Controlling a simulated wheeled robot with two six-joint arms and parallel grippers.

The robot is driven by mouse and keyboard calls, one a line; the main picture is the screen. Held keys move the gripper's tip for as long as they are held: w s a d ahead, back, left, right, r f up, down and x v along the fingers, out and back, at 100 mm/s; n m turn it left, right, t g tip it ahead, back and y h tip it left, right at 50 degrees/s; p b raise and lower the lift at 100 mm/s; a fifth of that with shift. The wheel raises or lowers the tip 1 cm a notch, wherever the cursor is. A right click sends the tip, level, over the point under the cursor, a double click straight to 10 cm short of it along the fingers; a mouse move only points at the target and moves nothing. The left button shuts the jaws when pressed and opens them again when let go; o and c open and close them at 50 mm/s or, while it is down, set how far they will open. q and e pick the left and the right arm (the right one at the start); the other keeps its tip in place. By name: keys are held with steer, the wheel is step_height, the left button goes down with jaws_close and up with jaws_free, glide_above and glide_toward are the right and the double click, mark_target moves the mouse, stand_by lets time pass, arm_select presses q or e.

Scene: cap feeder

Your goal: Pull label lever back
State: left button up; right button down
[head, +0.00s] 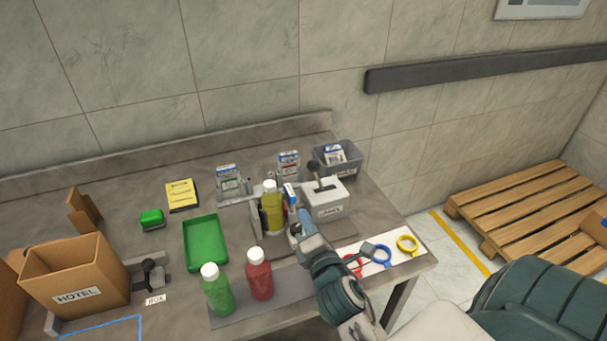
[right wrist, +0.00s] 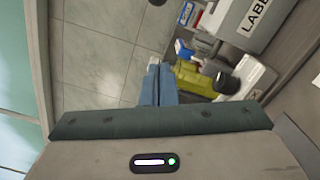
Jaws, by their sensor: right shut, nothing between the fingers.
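The label lever is a dark stick with a round black knob (head: 312,166) on a white box (head: 325,203) with a label on its front. The lever leans toward the back left. In the right wrist view a dark knob (right wrist: 225,84) shows at the right of the fingers, beside a white housing. My right gripper (head: 293,231) is shut and empty, in front and left of the lever box, near the yellow bottle and apart from the knob. Its closed blue fingers (right wrist: 158,84) show in the wrist view. My left gripper is out of view.
The yellow bottle (head: 272,209) stands close beside the lever box. Red (head: 259,277) and green (head: 216,295) bottles stand at the front. A grey bin (head: 351,161) is behind the lever box. Coloured rings (head: 407,245) lie at the right. Another lever (head: 150,272) is at the left.

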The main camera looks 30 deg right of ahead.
steer(key=p+x, duration=0.1)
steer(key=x, duration=0.4)
steer(key=shift+w+d+r+p, duration=0.1)
steer(key=shift+w+r+p, duration=0.1)
steer(key=shift+w+p, duration=0.15)
steer(key=p+x, duration=0.1)
steer(key=x, duration=0.3)
steer(key=shift+s+f, duration=0.1)
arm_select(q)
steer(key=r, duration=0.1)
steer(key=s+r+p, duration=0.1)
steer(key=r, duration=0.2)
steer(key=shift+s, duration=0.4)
arm_select(e)
steer(key=d, duration=0.2)
steer(key=d+r, duration=0.1)
steer(key=shift+w+d+r, duration=0.1)
steer(key=shift+w+d, duration=0.1)
steer(key=shift+d, duration=0.2)
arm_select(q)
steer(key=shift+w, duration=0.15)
arm_select(e)
steer(key=shift+d+r, duration=0.1)
